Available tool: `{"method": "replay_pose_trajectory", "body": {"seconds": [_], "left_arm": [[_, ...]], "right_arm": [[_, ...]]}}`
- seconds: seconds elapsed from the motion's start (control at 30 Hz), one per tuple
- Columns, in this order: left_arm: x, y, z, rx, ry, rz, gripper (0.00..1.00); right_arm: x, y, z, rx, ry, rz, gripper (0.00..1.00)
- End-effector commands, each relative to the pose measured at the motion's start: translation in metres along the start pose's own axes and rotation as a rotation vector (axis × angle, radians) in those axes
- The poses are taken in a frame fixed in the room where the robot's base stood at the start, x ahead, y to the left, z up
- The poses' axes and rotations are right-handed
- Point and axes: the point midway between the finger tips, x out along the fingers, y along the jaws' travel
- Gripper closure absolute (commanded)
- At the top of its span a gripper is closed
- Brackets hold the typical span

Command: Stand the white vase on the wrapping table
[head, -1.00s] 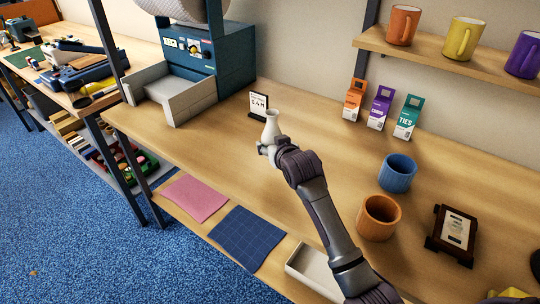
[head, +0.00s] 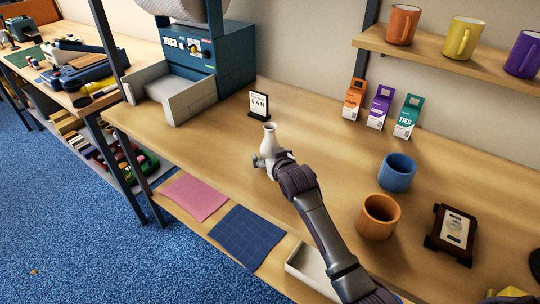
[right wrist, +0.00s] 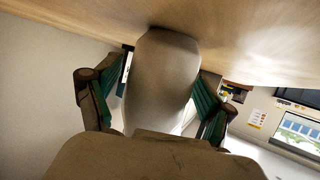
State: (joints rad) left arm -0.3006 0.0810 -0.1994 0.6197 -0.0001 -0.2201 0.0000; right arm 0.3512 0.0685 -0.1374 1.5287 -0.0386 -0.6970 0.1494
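The white vase (head: 268,141) stands upright on the wrapping table (head: 312,160), near the small sign at its back left. In the right wrist view the vase (right wrist: 163,80) fills the middle, its base meeting the wood at the top of the picture. My right gripper (head: 270,158) is low around the vase, one finger on each side. In the wrist view a gap shows between the left-hand finger and the vase; the other finger is very close to it. The gripper looks open. My left gripper is not in view.
A small sign (head: 259,105) stands just behind the vase. A blue cup (head: 397,173), an orange cup (head: 378,218) and a framed plaque (head: 452,232) stand to the right. Small boxes (head: 378,107) line the back. The table between the vase and the cups is clear.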

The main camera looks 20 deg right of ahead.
Motion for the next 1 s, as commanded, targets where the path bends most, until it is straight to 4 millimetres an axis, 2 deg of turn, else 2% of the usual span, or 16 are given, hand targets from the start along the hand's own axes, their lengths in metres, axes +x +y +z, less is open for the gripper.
{"method": "replay_pose_trajectory", "body": {"seconds": [0.3,0.43,0.8,1.0], "left_arm": [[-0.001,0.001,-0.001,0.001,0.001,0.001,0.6],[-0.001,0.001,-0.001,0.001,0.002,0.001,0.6],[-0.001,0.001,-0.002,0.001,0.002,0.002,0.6],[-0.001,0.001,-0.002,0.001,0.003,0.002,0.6]], "right_arm": [[-0.001,0.0,-0.003,0.0,0.001,0.0,0.16],[-0.011,0.0,-0.002,0.0,0.0,0.0,0.16],[-0.081,0.0,-0.002,0.0,0.001,0.0,0.16],[-0.11,0.0,-0.002,0.0,0.0,0.0,0.16]]}}
